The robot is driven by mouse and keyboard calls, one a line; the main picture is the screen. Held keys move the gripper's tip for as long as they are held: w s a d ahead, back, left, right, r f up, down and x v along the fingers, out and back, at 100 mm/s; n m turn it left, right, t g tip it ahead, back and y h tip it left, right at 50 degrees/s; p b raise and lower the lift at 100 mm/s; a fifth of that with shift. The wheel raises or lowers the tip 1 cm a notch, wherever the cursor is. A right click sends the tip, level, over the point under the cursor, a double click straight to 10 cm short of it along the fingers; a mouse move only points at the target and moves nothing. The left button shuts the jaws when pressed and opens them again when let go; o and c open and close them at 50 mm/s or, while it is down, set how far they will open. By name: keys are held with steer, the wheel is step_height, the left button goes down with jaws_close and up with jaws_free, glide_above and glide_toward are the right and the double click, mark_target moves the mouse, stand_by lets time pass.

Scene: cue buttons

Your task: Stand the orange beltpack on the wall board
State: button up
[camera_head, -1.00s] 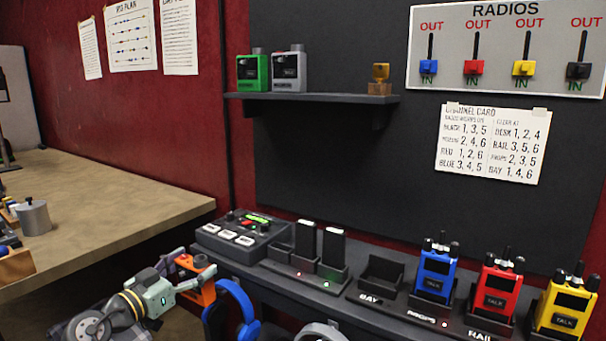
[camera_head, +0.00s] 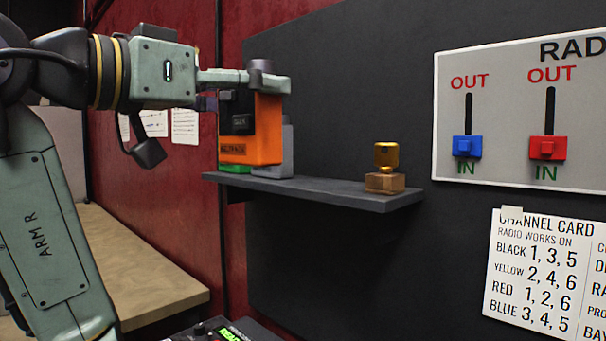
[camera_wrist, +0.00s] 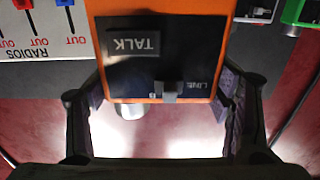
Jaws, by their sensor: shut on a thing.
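The orange beltpack (camera_head: 266,130) is upright in my gripper (camera_head: 245,88), in front of the left end of the wall board's dark shelf (camera_head: 330,190). The wrist view shows its orange body (camera_wrist: 160,25) and black TALK face between the two fingers of my gripper (camera_wrist: 163,88). In the head view it overlaps the green beltpack (camera_head: 236,169) and the grey beltpack (camera_head: 288,150) on the shelf. I cannot tell whether its base touches the shelf. The dark wall board (camera_head: 340,90) stands behind.
A gold knob on a wooden block (camera_head: 385,182) stands near the shelf's right end. The shelf is bare between it and the grey beltpack. The RADIOS panel (camera_head: 445,110) and channel card (camera_head: 535,270) are to the right. A wooden desk (camera_head: 130,265) lies lower left.

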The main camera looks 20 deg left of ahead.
steer(key=shift+w+d+r, duration=0.4)
steer(key=shift+d+r, duration=0.15)
steer(key=shift+d, duration=0.1)
steer(key=shift+w+d+f+p, duration=0.45)
steer(key=shift+w+f+p, duration=0.5)
steer(key=shift+w, duration=1.45)
steer(key=shift+w+d+f+p, duration=0.4)
steer(key=shift+w+f+p, duration=0.5)
steer(key=shift+w, duration=1.5)
steer(key=shift+w+d+f+p, duration=0.6)
steer(key=shift+w+p, duration=0.5)
steer(key=shift+w, duration=1.3)
steer(key=shift+a+f, duration=0.1)
steer(key=shift+a, duration=0.05)
steer(key=shift+f, duration=0.15)
steer(key=o, duration=1.4)
